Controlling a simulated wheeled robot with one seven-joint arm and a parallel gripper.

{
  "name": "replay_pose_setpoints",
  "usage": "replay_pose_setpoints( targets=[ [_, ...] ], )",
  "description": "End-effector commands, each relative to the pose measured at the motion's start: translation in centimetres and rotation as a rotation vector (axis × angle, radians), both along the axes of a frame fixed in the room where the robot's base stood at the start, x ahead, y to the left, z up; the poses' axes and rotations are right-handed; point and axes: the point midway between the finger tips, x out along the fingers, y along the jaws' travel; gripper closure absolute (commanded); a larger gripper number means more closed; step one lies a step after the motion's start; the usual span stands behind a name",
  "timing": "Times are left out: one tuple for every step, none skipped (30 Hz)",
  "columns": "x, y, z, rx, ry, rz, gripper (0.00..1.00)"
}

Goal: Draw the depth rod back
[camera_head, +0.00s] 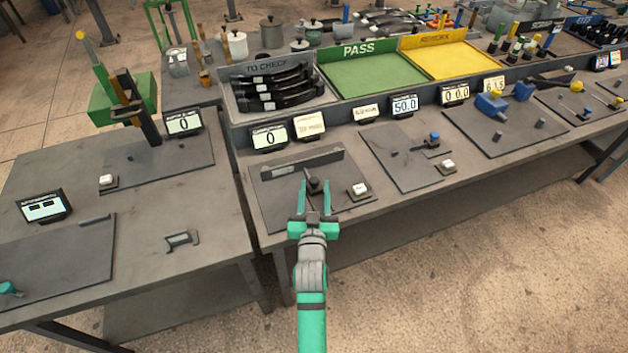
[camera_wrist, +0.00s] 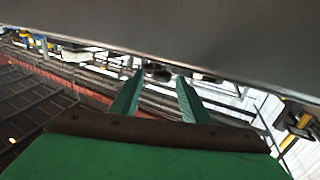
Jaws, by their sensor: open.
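My gripper (camera_head: 315,194) is green and open, its two fingers pointing away over the dark plate (camera_head: 270,205) at the near edge of the middle bench. A small black knob (camera_head: 314,184) shows between the fingertips. I cannot tell whether the fingers touch it, and it may be the end of the depth rod. A long dark grey block (camera_head: 303,163) stands just behind it on the plate. In the wrist view, my gripper (camera_wrist: 160,77) is open, with a small dark piece (camera_wrist: 157,71) between the tips. A grey surface fills the top of that view.
A white button (camera_head: 360,189) sits right of my gripper. Behind the plate are a display reading 0 (camera_head: 268,137) and a TO CHECK tray (camera_head: 235,100) of black parts. Green PASS (camera_head: 372,77) and yellow (camera_head: 450,66) trays stand farther back. A gap separates the left bench.

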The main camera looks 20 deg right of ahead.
Motion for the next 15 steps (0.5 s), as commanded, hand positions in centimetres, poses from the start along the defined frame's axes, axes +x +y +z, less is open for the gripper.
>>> replay_pose_setpoints(
  targets=[
    [0.8,-0.3,0.1,-0.001,-0.001,0.001,0.58],
    [1.2,-0.4,0.1,0.000,-0.001,0.002,0.58],
    [1.7,-0.5,0.0,0.000,-0.001,0.002,0.58],
    [2.0,-0.5,0.0,0.000,-0.001,0.003,0.58],
    [2.3,-0.6,0.0,0.000,-0.001,0.004,0.58],
    [2.6,-0.7,0.0,0.000,-0.001,0.004,0.58],
    [2.8,-0.8,0.0,0.000,0.000,0.004,0.58],
    [3.0,-0.8,0.0,0.000,0.000,0.004,0.58],
    [3.2,-0.9,0.0,0.001,0.000,0.004,0.58],
    [3.3,-0.9,0.0,0.001,0.000,0.004,0.58],
    [3.4,-0.9,0.0,0.001,0.000,0.004,0.58],
    [3.5,-1.0,0.0,0.001,0.000,0.004,0.58],
    [3.5,-1.0,0.0,0.001,0.000,0.005,0.58],
    [3.5,-1.0,0.0,0.001,0.000,0.005,0.58],
    [3.6,-1.0,0.0,0.001,0.000,0.005,0.58]
  ],
)
